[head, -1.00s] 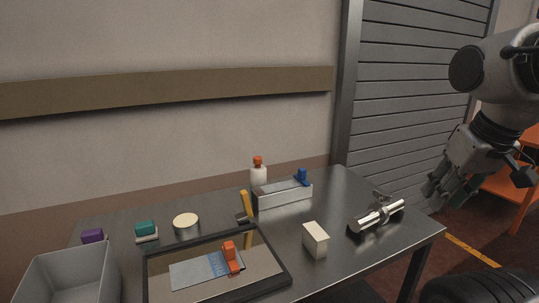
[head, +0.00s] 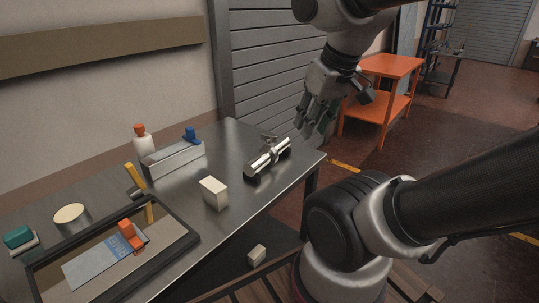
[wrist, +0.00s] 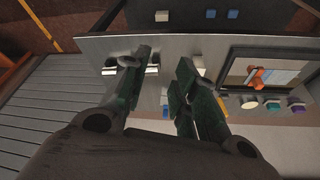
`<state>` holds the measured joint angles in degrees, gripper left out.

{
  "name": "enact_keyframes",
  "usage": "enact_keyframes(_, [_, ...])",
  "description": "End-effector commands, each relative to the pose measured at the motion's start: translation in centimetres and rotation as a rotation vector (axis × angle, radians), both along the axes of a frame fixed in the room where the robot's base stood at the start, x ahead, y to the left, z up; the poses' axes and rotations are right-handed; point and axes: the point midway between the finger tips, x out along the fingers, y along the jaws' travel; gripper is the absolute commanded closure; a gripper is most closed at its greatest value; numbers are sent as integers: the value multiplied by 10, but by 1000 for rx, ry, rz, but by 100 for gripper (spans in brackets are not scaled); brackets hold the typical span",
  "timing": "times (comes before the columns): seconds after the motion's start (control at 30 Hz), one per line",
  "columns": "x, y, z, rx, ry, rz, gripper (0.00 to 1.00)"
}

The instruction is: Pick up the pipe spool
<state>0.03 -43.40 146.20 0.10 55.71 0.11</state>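The pipe spool (head: 267,158) is a shiny silver pipe with wider ends and a fitting on top. It lies on the metal table near the right end in the head view. In the wrist view the pipe spool (wrist: 110,63) shows beside the left finger, which partly hides it. My gripper (head: 318,118) is above and to the right of the spool in the head view, apart from it. In the wrist view my gripper (wrist: 163,58) has its dark green fingers spread, with nothing between them.
A pale box (head: 213,193) stands near the spool. A silver tray with a blue part (head: 175,159), a white bottle (head: 143,142) and a black-framed tray (head: 185,234) are further left. An orange stand (head: 392,66) is behind my gripper. A small block (head: 257,255) lies below the table.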

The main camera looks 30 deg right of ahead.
Motion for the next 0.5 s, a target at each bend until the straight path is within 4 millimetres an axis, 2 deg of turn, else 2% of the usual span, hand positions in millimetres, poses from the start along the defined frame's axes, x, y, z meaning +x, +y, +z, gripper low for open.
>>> enact_keyframes(0.07, [0, 0, 0, 0, 0, 0, 68])
enact_keyframes(0.17, [1, 0, -4, 1, 17, 1, 50])
enact_keyframes(0.33, [13, 0, -29, -4, 156, 6, 19])
enact_keyframes(0.43, [33, -7, -47, -47, 264, 28, 16])
enact_keyframes(0.5, [54, -16, -60, -103, 324, 99, 16])
